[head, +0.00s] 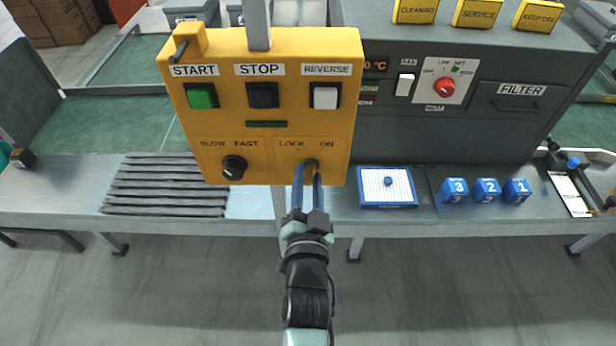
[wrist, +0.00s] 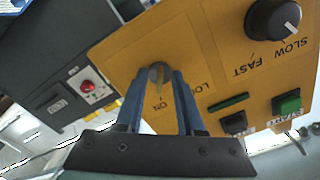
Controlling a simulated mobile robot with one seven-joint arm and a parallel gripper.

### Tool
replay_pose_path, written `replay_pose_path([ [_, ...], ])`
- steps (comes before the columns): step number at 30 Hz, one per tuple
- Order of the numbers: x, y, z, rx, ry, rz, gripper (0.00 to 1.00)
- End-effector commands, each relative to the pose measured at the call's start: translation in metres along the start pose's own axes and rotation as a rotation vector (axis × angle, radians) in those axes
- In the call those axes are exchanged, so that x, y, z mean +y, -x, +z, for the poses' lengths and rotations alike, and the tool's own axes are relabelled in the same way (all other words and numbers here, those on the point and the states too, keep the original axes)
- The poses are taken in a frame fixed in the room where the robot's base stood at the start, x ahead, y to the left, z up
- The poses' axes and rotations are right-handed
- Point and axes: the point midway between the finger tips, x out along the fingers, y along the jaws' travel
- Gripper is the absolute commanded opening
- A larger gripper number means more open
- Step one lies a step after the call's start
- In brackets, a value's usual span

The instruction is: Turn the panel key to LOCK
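The yellow control panel (head: 270,125) hangs in front of the machine. Its dark key switch (head: 311,163) is at the lower right, below the LOCK and ON labels; LOCK is on the left and ON on the right in the head view. My gripper (head: 308,172) reaches up to it with blue fingers. In the wrist view the key switch (wrist: 158,74) lies between the fingertips (wrist: 160,76), one on each side. A gap shows between the fingers. I cannot tell whether they press on the key, and its exact angle is partly hidden.
A black SLOW/FAST knob (head: 233,167) sits left of the key, below green START (head: 202,96), black STOP (head: 263,95) and white REVERSE (head: 326,97) buttons. A blue-edged tray (head: 388,204) and blue numbered cubes (head: 486,191) stand on the bench at right.

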Motion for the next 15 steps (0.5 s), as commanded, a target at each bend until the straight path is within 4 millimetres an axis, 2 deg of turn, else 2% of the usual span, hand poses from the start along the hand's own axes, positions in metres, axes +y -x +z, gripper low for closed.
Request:
replay_pose_path([
  [7, 0.0, -0.0005, 0.0001, 0.0, 0.0, 0.0, 0.38],
  [13, 0.0, -0.0004, 0.0001, 0.0, 0.0, 0.0, 0.01],
  [15, 0.0, -0.0003, 0.0001, 0.0, 0.0, 0.0, 0.0],
])
